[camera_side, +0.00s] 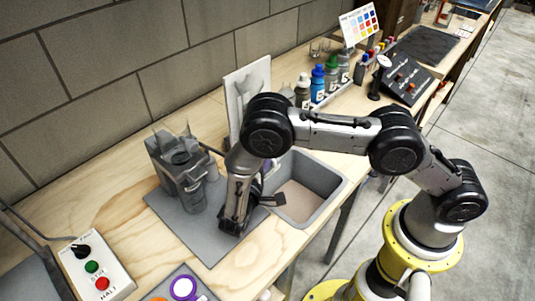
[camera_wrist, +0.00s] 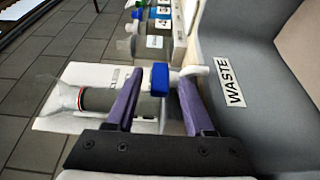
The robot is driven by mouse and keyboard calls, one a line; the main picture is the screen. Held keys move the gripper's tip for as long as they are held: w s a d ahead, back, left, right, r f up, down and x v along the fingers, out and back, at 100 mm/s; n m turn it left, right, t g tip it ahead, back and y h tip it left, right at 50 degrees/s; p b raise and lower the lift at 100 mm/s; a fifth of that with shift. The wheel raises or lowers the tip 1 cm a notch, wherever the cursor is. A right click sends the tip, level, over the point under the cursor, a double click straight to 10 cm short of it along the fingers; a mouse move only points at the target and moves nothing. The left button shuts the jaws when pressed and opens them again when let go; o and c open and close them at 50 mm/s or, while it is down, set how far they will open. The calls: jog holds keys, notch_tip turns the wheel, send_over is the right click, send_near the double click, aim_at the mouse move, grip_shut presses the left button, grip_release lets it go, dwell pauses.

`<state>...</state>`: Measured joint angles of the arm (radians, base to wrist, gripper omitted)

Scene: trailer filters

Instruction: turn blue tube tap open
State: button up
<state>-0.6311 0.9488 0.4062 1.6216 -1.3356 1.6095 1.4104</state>
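In the wrist view a small blue tap handle (camera_wrist: 160,76) sits in the gap between the two purple fingers of my gripper (camera_wrist: 161,84). The fingers are apart, with space visible on both sides of the handle, so I see no grip on it. A grey tube with a clear, flared end (camera_wrist: 62,96) lies behind and left of the left finger, in front of a white panel (camera_wrist: 75,70). In the side view my gripper (camera_side: 236,218) points down over the grey mat, beside the sink; the blue tap cannot be made out there.
A grey basin marked WASTE (camera_wrist: 234,82) is right of my fingers in the wrist view. In the side view the sink (camera_side: 335,180) is right of my gripper and a grey apparatus (camera_side: 185,165) stands left. A button box (camera_side: 95,268) and bottles (camera_side: 318,85) are on the bench.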

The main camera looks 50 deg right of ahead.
grip_shut()
jog(key=shift+n+t, duration=0.3)
jog(key=shift+t, duration=0.1)
jog(key=shift+s+d+n+t+y, duration=0.2)
jog(key=shift+n+t+y, duration=1.6)
jog(key=shift+y, duration=0.5)
jog(key=shift+s+d+n+t+y, duration=0.15)
jog(key=shift+d+n+t+y, duration=0.1)
jog(key=shift+n+t+y, duration=1.65)
jog(key=shift+s+d+n+t+y, duration=0.2)
jog(key=shift+n+t+y, duration=1.45)
jog(key=shift+y, duration=1.05)
jog(key=shift+n+g+y, duration=0.25)
jog(key=shift+n+y, duration=0.05)
jog(key=shift+n, duration=0.15)
jog(key=shift+o, duration=0.7)
grip_release()
jog(key=s+a, duration=0.1)
jog(key=s, duration=0.6)
jog(key=shift+s, duration=0.2)
